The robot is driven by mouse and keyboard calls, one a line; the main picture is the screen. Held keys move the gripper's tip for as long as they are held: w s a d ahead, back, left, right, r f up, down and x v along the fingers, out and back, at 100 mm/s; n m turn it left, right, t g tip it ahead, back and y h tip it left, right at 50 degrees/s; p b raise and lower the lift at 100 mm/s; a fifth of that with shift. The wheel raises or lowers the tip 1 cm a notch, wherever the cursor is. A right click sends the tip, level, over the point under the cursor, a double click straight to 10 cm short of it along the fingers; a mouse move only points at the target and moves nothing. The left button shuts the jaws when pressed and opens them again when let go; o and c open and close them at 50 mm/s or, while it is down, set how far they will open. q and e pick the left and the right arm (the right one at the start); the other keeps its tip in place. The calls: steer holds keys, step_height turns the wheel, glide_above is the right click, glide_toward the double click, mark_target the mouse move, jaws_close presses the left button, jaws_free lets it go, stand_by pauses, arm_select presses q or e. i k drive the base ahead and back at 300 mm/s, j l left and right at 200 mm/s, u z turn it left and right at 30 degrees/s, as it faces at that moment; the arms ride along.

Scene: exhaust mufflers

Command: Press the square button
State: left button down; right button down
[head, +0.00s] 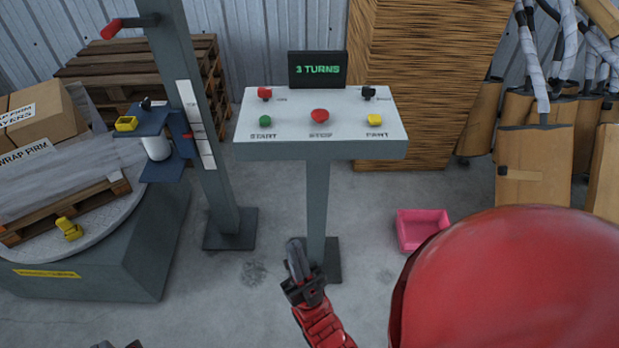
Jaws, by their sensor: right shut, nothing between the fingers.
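The square button (375,119) is yellow and sits at the right front of a white slanted panel (345,104) on a grey pedestal. The lettering below it is blurred. A green round button (265,120) and a red round button (320,115) sit to its left on the same panel. My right gripper (296,250) is shut and empty. It shows below the panel and left of the square button, in front of the pedestal's foot, and touches no button. Only a dark tip of what looks like my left gripper (120,345) shows at the bottom edge; its jaws are hidden.
Red and black knobs sit at the panel's back, below a display (317,69) reading "3 TURNS". A grey post (190,100) and a turntable (90,270) with a wrapped pallet stand left. A pink bin (421,230) lies on the floor to the right.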

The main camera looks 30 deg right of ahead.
mark_target(374, 119)
steer(key=z, duration=1.4)
